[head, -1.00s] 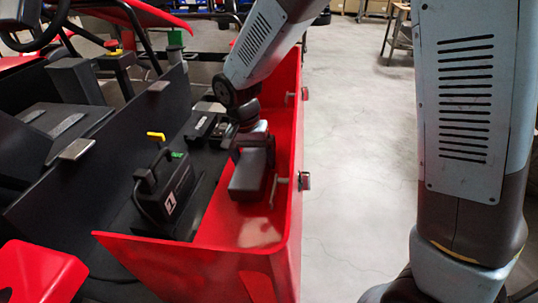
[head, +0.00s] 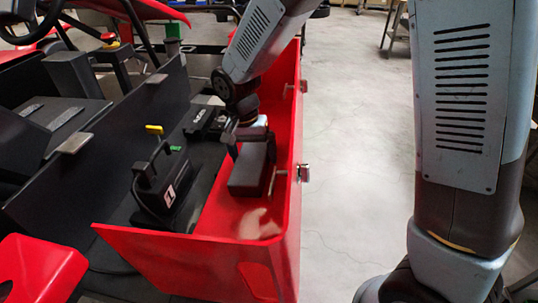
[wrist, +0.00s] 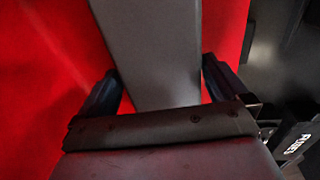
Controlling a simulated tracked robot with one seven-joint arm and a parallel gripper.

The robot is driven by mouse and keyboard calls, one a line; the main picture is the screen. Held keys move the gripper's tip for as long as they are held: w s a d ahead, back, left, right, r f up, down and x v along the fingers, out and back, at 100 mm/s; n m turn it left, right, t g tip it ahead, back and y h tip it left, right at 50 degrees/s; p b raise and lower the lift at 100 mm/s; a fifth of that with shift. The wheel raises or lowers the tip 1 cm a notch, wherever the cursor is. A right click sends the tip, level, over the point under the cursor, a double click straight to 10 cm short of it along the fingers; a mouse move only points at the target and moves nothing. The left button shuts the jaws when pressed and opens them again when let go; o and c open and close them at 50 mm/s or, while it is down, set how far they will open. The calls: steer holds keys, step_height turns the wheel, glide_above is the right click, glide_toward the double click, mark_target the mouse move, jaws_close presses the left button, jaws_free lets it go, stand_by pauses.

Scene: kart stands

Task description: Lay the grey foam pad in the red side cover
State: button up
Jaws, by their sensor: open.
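The grey foam pad (head: 248,172) is a dark grey block lying in the red side cover (head: 225,213), lengthwise along the cover's floor. My gripper (head: 251,147) is over the pad's far end, inside the cover. In the wrist view the pad (wrist: 150,50) runs between the two fingers of my gripper (wrist: 160,82), with a gap to each finger. The jaws are open. The red cover (wrist: 50,60) shows on both sides of the pad. The pad's underside is hidden, so I cannot tell how closely it rests on the floor.
A black case with a yellow-tipped handle and a "1" label (head: 170,196) stands left of the cover. Metal latches (head: 303,173) stick out along the cover's right wall. A black panel (head: 110,140) stands further left. The concrete floor (head: 350,150) at right is clear.

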steer(key=shift+r, duration=0.15)
step_height(320, 180, up, 13)
steer(key=a, duration=0.2)
steer(key=shift+r, duration=0.15)
steer(key=shift+w, duration=0.1)
